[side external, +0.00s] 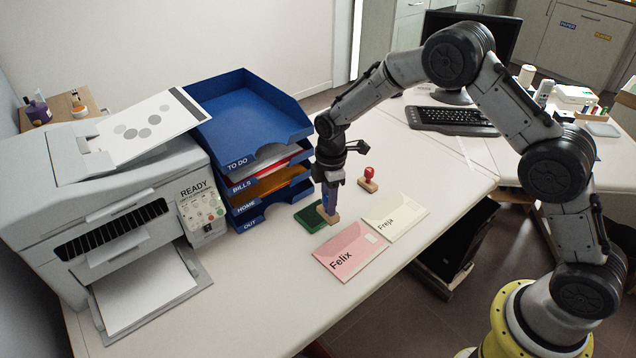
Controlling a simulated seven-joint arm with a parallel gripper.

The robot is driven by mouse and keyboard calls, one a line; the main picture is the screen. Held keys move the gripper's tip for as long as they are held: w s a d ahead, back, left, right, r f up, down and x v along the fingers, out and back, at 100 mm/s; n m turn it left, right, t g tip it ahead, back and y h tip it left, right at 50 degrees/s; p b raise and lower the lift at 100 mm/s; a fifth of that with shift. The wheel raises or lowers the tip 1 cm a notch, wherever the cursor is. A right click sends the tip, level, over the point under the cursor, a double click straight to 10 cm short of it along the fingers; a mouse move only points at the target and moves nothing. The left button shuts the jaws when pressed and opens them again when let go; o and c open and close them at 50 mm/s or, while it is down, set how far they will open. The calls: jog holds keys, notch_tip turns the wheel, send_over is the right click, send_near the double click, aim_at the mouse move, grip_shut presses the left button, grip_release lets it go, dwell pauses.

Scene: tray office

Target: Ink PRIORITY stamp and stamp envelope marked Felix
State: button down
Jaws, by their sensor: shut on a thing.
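My gripper (330,190) points down and is shut on a stamp with a wooden base (327,216). The stamp's handle looks blue and is mostly hidden between the fingers. The base is upright over the right part of the green ink pad (304,219); I cannot tell if it touches. A pink envelope marked Felix (350,252) lies flat in front of the pad. A cream envelope marked Freja (398,217) lies to its right. A second stamp with a red handle (368,178) stands on the table behind the envelopes. No stamp lettering is readable.
A blue letter tray stack (250,113) stands left of and behind my gripper, close to the pad. A grey printer (110,200) fills the left side. A keyboard (450,121) and monitor are at the back. The table in front of the Felix envelope is clear.

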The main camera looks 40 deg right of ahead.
jog(key=s+a+r, duration=0.2)
jog(key=s, duration=1)
send_over(353, 264)
jog(key=shift+n, duration=0.3)
jog(key=shift+f, duration=2.95)
jog(key=shift+f, duration=0.5)
notch_tip(353, 264, up, 7)
jog(key=shift+s, duration=0.1)
